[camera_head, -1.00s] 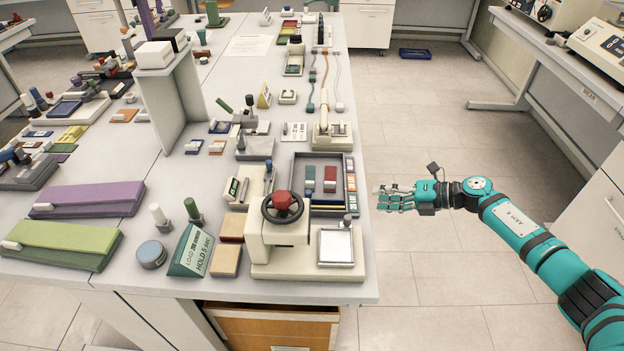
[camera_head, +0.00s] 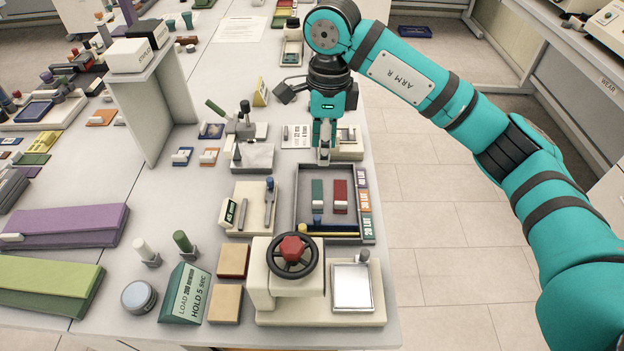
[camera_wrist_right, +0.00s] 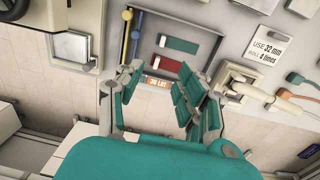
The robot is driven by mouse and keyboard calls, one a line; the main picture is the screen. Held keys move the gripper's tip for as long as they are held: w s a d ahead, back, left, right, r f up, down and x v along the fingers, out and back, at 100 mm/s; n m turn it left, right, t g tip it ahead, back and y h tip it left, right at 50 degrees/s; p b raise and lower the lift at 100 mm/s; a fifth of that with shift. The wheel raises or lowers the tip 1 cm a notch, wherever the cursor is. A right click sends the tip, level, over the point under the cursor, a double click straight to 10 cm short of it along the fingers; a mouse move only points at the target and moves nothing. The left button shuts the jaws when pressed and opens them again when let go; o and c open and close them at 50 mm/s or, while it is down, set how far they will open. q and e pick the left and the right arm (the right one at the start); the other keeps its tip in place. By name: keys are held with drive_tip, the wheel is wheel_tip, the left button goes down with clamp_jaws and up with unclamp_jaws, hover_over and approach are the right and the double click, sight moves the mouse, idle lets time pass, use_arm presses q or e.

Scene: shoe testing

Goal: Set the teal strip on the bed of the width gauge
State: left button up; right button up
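The teal strip (camera_head: 317,191) lies in the grey tray (camera_head: 300,235), left of a red strip (camera_head: 340,194). Each strip has a white tab. The teal strip also shows in the right wrist view (camera_wrist_right: 180,45). My right gripper (camera_head: 324,152) hangs over the far edge of the tray, apart from both strips. In the right wrist view its fingers (camera_wrist_right: 158,92) are spread, with nothing between them. A cream fixture (camera_head: 236,220) with a 45 mm label stands left of the tray; I cannot tell surely that it is the width gauge. My left gripper is not in view.
A press with a red-hubbed wheel (camera_head: 293,250) stands at the tray's near side. Blue and yellow rods (camera_head: 325,229) lie in the tray's near end. A cream device (camera_head: 350,140) stands just beyond the tray. The table's right edge is close to the tray.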

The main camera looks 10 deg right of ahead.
drive_tip(key=p, duration=0.4)
hover_over(318, 202)
drive_tip(key=f, duration=1)
drive_tip(key=shift+s+d+f, duration=0.1)
drive_tip(key=shift+s, duration=0.1)
drive_tip(key=shift+f+p, duration=0.4)
drive_tip(key=shift+f, duration=0.45)
drive_tip(key=f+p, duration=0.1)
drive_tip(key=f, duration=0.1)
drive_tip(key=f+p, duration=0.1)
drive_tip(key=shift+w+f, duration=0.2)
drive_tip(key=shift+f, duration=0.6)
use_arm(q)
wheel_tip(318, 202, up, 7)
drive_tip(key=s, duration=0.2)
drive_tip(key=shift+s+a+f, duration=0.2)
use_arm(e)
clamp_jaws()
